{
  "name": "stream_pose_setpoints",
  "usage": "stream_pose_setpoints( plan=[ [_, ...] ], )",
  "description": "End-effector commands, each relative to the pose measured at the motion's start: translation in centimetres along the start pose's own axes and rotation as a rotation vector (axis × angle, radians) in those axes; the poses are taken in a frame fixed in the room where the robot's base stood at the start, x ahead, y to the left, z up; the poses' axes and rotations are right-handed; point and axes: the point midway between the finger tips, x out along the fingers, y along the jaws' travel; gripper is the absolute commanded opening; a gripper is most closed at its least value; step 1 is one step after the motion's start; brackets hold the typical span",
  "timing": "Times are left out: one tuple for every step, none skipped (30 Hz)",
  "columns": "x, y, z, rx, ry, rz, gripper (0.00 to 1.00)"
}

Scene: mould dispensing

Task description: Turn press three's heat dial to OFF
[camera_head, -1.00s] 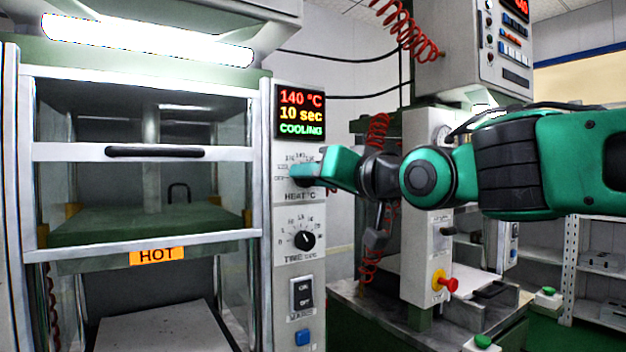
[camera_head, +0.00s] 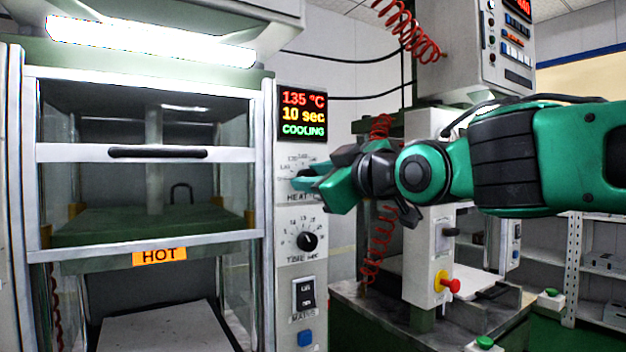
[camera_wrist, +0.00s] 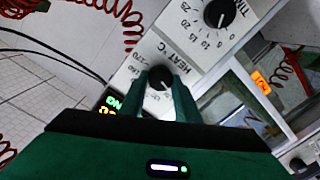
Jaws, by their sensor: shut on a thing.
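The heat dial (camera_wrist: 160,76) is a round black knob on the press's grey control panel, under the word HEAT °C in the wrist view. My gripper (camera_wrist: 161,92) has its two green fingers on either side of this knob and is shut on it. In the head view my gripper (camera_head: 303,184) reaches in from the right and covers the knob; only part of its scale (camera_head: 297,163) shows. The pointer's exact setting cannot be read. The display (camera_head: 302,114) above reads 135 °C, 10 sec, COOLING.
Below is the time dial (camera_head: 307,241), then a mains switch (camera_head: 303,293) and a blue button (camera_head: 305,338). The press guard (camera_head: 150,153) with a HOT label (camera_head: 159,256) stands left. Another machine with a red emergency button (camera_head: 450,286) stands behind my arm.

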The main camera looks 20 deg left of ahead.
Motion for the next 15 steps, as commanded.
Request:
stream_pose_setpoints(
  plan=[
    [0.04, 0.15, 1.02, -0.031, -0.021, 0.002, 0.07],
    [0.04, 0.17, 1.03, -0.051, -0.022, 0.003, 0.07],
    [0.05, 0.18, 1.05, -0.076, -0.023, 0.004, 0.07],
    [0.05, 0.18, 1.05, -0.094, -0.024, 0.004, 0.07],
    [0.05, 0.17, 1.05, -0.11, -0.025, 0.004, 0.07],
    [0.05, 0.17, 1.05, -0.131, -0.025, 0.005, 0.07],
    [0.05, 0.16, 1.05, -0.144, -0.026, 0.005, 0.07],
    [0.05, 0.16, 1.06, -0.158, -0.026, 0.005, 0.07],
    [0.05, 0.16, 1.06, -0.172, -0.027, 0.006, 0.07],
    [0.05, 0.17, 1.07, -0.183, -0.027, 0.006, 0.07],
    [0.05, 0.18, 1.08, -0.192, -0.028, 0.006, 0.07],
    [0.05, 0.19, 1.08, -0.202, -0.028, 0.007, 0.07],
    [0.05, 0.2, 1.09, -0.209, -0.028, 0.007, 0.07],
    [0.05, 0.21, 1.1, -0.216, -0.029, 0.008, 0.07],
    [0.05, 0.22, 1.11, -0.222, -0.029, 0.008, 0.07]
  ],
)
